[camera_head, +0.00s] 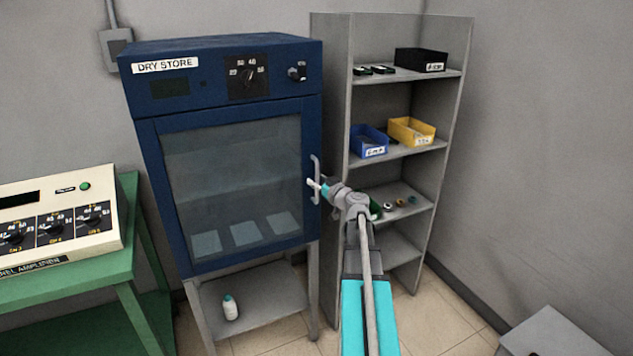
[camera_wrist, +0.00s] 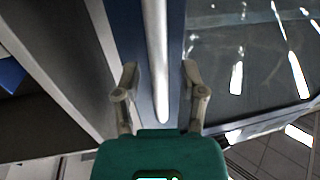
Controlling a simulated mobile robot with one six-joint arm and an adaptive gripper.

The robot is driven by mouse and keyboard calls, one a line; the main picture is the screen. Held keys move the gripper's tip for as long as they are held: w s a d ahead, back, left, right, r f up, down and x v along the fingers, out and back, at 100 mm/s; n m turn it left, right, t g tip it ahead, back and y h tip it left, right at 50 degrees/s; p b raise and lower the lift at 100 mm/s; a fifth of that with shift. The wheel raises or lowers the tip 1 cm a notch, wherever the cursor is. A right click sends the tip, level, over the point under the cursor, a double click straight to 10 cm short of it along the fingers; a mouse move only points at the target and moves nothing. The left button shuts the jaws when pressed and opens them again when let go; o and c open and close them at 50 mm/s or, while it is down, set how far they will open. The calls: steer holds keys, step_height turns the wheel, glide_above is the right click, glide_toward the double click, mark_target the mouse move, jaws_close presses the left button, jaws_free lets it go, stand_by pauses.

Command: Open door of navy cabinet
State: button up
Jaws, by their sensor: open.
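The navy cabinet (camera_head: 142,170) stands left of centre in the head view, labelled DRY STORE, with its glass-fronted door (camera_head: 232,185) shut. A vertical silver handle (camera_head: 316,178) is on the door's right edge. My gripper (camera_head: 315,188) is at the handle, at about mid-height. In the wrist view the handle (camera_wrist: 155,60) runs down between the two open fingers of my gripper (camera_wrist: 160,80), with a finger on each side. I see a gap on both sides of the handle. The navy door frame (camera_wrist: 172,50) is behind it.
A grey shelf unit (camera_head: 340,130) with blue and yellow bins stands close right of the cabinet. A green table (camera_head: 125,240) with an amplifier (camera_head: 60,222) is at left. A white bottle (camera_head: 230,307) stands on the cabinet's lower shelf. A grey box (camera_head: 550,335) is at bottom right.

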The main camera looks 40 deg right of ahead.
steer(key=shift+w, duration=0.1)
jaws_close()
stand_by(0.3)
steer(key=shift+a, duration=0.1)
